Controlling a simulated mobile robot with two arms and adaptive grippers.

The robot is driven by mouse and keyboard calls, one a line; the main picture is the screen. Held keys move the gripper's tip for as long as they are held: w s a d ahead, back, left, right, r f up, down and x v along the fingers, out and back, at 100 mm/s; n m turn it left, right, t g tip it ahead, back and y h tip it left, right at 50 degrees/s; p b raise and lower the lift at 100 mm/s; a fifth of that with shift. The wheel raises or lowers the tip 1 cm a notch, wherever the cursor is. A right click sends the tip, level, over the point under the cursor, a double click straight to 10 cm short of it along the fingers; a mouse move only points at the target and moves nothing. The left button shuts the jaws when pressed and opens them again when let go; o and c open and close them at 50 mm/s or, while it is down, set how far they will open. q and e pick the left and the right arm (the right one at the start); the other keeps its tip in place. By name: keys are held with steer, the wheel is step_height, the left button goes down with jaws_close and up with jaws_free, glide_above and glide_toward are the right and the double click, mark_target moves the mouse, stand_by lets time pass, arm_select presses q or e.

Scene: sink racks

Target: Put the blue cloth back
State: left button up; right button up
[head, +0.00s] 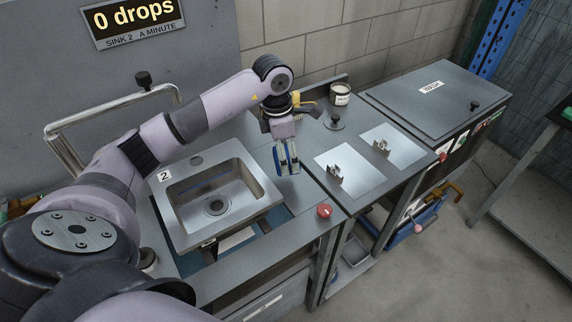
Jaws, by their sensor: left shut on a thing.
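My left gripper (287,158) points down over the grey bench, just right of the sink marked 2 (178,224). It is shut on a small blue thing with a pale middle, which I take to be the blue cloth (278,160). The fingers hide part of it, and I cannot tell whether its lower end touches the bench. My right gripper is not in view.
Two pale plates with small upright brackets (334,175) lie right of the gripper. A black knob (334,121) and a labelled cup (340,94) stand behind. A red button (324,211) is at the front edge. The WASH lid (436,100) is shut.

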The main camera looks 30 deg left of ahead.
arm_select(q)
step_height(320, 180, down, 6)
steer(key=shift+r+p, duration=0.2)
steer(key=shift+p, duration=0.3)
steer(key=shift+f, duration=0.25)
steer(key=o, duration=1)
steer(key=shift+r, duration=0.55)
steer(key=r, duration=0.3)
steer(key=r+b, duration=0.1)
steer(key=r, duration=0.3)
steer(key=s+a+r+b, duration=0.1)
steer(key=r, duration=0.3)
steer(key=shift+r, duration=0.1)
